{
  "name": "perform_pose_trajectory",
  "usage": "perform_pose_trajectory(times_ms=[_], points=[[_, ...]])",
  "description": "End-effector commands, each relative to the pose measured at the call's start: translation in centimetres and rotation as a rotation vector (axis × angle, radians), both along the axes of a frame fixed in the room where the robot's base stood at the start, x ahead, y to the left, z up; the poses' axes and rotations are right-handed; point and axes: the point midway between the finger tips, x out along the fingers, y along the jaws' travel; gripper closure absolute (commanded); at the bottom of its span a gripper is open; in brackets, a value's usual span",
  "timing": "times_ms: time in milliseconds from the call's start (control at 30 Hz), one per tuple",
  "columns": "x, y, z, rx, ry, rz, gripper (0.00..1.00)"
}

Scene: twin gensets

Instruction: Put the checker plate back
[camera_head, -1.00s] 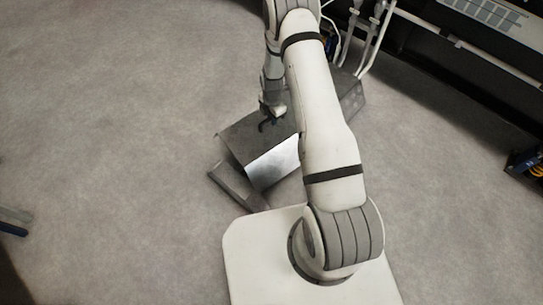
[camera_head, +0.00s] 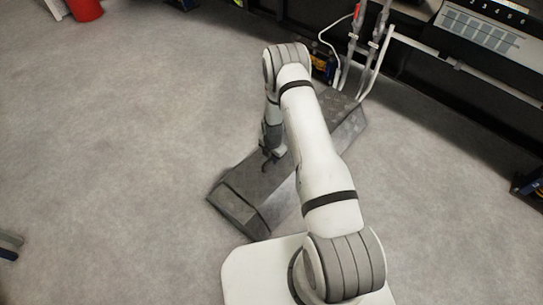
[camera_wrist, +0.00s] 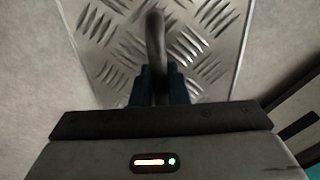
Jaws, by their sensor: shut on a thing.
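The checker plate (camera_wrist: 205,40) is bright metal with raised diamond marks and fills the upper middle of the wrist view. A dark curved handle (camera_wrist: 155,45) stands up from it. My gripper (camera_wrist: 160,88) is shut on this handle, its dark blue fingers on either side. In the head view, my gripper (camera_head: 267,154) is low at the grey plate (camera_head: 246,182), which looks about level along a long, low grey run. My arm covers part of the plate, so I cannot tell whether its edges are fully seated.
The far part of the grey run (camera_head: 345,125) reaches toward white pipes (camera_head: 373,55) and a dark machine with a control panel (camera_head: 480,30). Its sloped near end (camera_head: 238,210) lies close to my base. A red container (camera_head: 85,8) stands far left.

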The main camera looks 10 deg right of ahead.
Motion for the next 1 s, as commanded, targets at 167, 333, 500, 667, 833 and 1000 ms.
perform_pose_trajectory(times_ms=[167, 333, 500, 667, 833, 1000], points=[[0.1, 0.0, -2.0, 0.0, -0.002, -0.001, 1.0], [0.1, 0.0, -1.8, 0.0, -0.002, -0.001, 1.0], [0.1, -0.1, -2.2, 0.0, -0.001, -0.001, 1.0], [-0.1, -0.1, -2.2, -0.001, 0.001, -0.002, 0.75], [-0.1, -0.1, -2.2, -0.001, 0.001, -0.002, 0.64], [-0.1, -0.1, -2.2, 0.0, 0.001, -0.002, 0.64]])
